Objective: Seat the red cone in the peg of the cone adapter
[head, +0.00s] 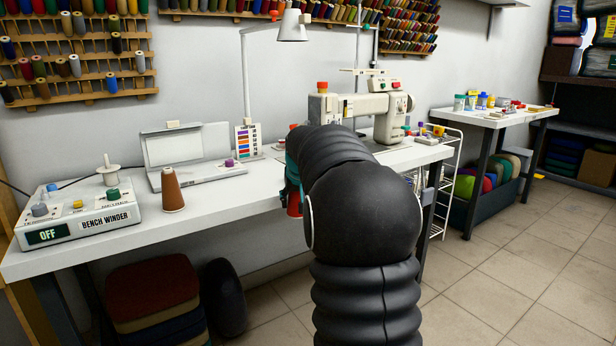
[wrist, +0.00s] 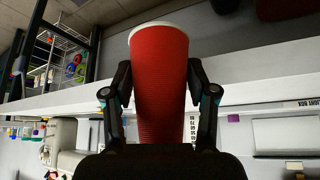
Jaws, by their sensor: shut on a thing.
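The red cone (wrist: 160,112) is in the middle of the wrist view, with its wide, pale-rimmed end toward the top of the picture. My gripper (wrist: 160,78) is shut on it, one finger on each side. In the head view a small part of the red cone (head: 294,204) shows at the left of my arm, by the front edge of the bench. My arm hides most of the gripper there. A white peg with a flange, perhaps the cone adapter (head: 108,173), stands upright on the bench winder at the left. It looks empty.
The bench winder (head: 80,217) reads OFF and has several knobs. A brown cone (head: 172,192) stands on the bench (head: 235,190) beside it. The bench front between brown cone and arm is clear.

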